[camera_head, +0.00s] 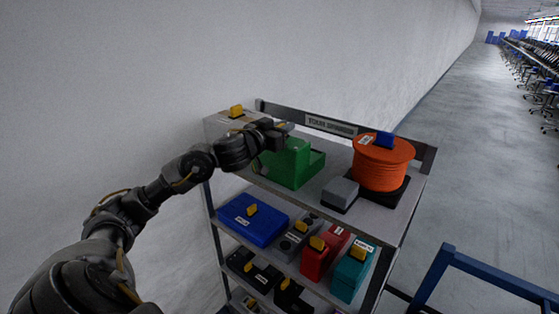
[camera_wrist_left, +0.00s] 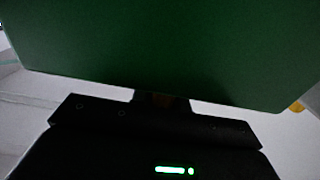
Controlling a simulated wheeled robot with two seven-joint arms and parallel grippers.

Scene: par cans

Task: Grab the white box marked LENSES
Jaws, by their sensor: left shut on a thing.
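My left gripper (camera_head: 285,127) reaches over the top shelf from the left and is at the top of a green block-shaped box (camera_head: 291,162). Its fingers are mostly hidden, but it appears shut on that green box. In the left wrist view the green box (camera_wrist_left: 165,45) fills the upper part, right in front of the dark gripper (camera_wrist_left: 160,98). I cannot make out a white box marked LENSES. My right gripper is not in view.
An orange spool (camera_head: 382,163) with a blue tab stands at the right of the top shelf (camera_head: 308,203). Lower shelves hold a blue box (camera_head: 252,219), a red box (camera_head: 318,262), a teal box (camera_head: 348,275) and others. A blue frame (camera_head: 490,274) stands at the right.

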